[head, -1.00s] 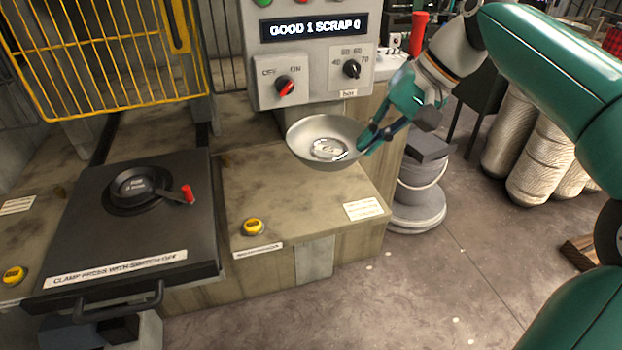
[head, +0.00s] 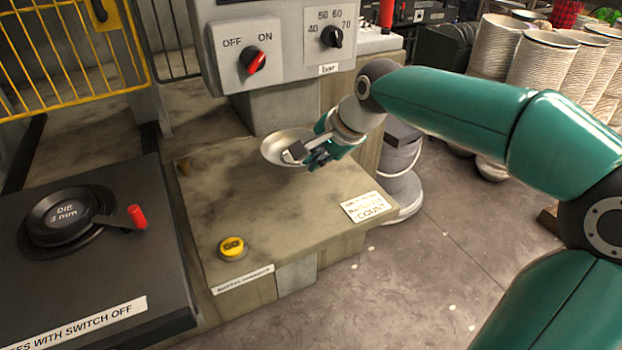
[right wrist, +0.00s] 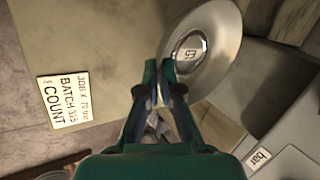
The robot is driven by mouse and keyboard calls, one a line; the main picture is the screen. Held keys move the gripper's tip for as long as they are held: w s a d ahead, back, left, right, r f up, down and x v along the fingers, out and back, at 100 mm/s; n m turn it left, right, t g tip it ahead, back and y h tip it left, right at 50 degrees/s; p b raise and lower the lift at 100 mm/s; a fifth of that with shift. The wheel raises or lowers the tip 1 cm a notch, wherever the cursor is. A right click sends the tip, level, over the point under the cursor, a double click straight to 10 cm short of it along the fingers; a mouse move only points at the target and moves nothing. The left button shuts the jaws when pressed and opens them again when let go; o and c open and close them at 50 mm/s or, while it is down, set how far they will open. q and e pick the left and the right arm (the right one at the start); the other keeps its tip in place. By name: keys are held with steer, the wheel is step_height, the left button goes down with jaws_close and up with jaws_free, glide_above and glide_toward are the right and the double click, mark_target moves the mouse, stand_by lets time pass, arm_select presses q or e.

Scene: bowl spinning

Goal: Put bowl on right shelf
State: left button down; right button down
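The shallow silver metal bowl (head: 278,146) is over the back part of the worn right shelf (head: 265,205) beside the press, its inside facing up. I cannot tell whether its underside touches the shelf. My right gripper (head: 308,153) is at the bowl's right edge. In the right wrist view, the narrowly spaced fingertips (right wrist: 160,72) are closed on the rim of the bowl (right wrist: 217,62), which has a round stamped mark at its centre. The fingers hide part of the rim. My left gripper is not in view.
A yellow button (head: 232,248) is at the shelf's front left, and a white count label (head: 365,206) at its right edge. The control box (head: 283,52) stands behind the bowl. A black die plate (head: 95,255) lies left. The shelf's middle is clear.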

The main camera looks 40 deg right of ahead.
steer(key=shift+f+b, duration=0.35)
steer(key=shift+f, duration=1.85)
steer(key=c, duration=1.3)
jaws_free()
steer(key=p+v, duration=0.1)
steer(key=v, duration=1.1)
steer(key=shift+s, duration=0.1)
